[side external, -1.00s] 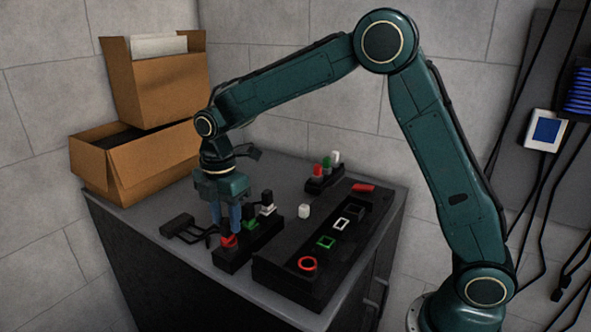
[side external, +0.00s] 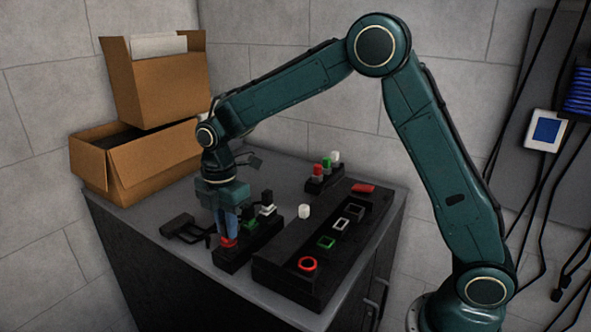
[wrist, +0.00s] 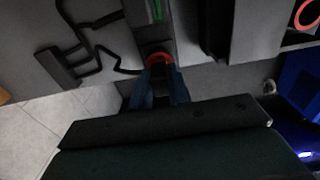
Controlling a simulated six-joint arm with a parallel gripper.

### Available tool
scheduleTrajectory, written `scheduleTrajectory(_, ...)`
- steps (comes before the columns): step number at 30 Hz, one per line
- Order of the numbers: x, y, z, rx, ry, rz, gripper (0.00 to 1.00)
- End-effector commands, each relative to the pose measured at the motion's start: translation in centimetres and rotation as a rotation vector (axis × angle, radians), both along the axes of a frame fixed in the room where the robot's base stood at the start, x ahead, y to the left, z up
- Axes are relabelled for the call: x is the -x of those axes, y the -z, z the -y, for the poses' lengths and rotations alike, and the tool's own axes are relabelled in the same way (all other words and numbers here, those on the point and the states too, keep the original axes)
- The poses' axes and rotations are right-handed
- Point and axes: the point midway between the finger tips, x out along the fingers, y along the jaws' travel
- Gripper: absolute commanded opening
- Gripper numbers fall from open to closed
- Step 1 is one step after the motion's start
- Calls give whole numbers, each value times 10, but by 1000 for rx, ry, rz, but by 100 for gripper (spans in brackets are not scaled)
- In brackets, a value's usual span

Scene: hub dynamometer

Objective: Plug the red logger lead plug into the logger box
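The red logger lead plug (side external: 229,243) stands at the near end of a black holder block (side external: 233,259). My gripper (side external: 228,238) points down with its two blue fingers on either side of the plug. In the wrist view the fingertips of my gripper (wrist: 163,77) straddle a dark stem, with the plug's red part (wrist: 158,57) just beyond. I cannot tell whether the fingers press on it. A long black box (side external: 290,284), apparently the logger box, lies to the right. Its top has a red ring (side external: 307,264), a green frame (side external: 326,242) and a white frame (side external: 342,224).
Green and white plugs (side external: 267,209) share the holder block. A dark connector with looped leads (side external: 178,226) lies to its left. A small rack of coloured pieces (side external: 323,178) stands behind, near a loose white piece (side external: 304,211). Cardboard boxes (side external: 150,160) fill the back left corner.

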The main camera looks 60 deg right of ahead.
Motion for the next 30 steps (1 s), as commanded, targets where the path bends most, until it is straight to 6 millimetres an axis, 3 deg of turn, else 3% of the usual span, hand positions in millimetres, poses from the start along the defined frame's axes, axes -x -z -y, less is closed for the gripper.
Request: scheduleTrajectory(30, 0, -12, 0, 0, 0, 1, 0)
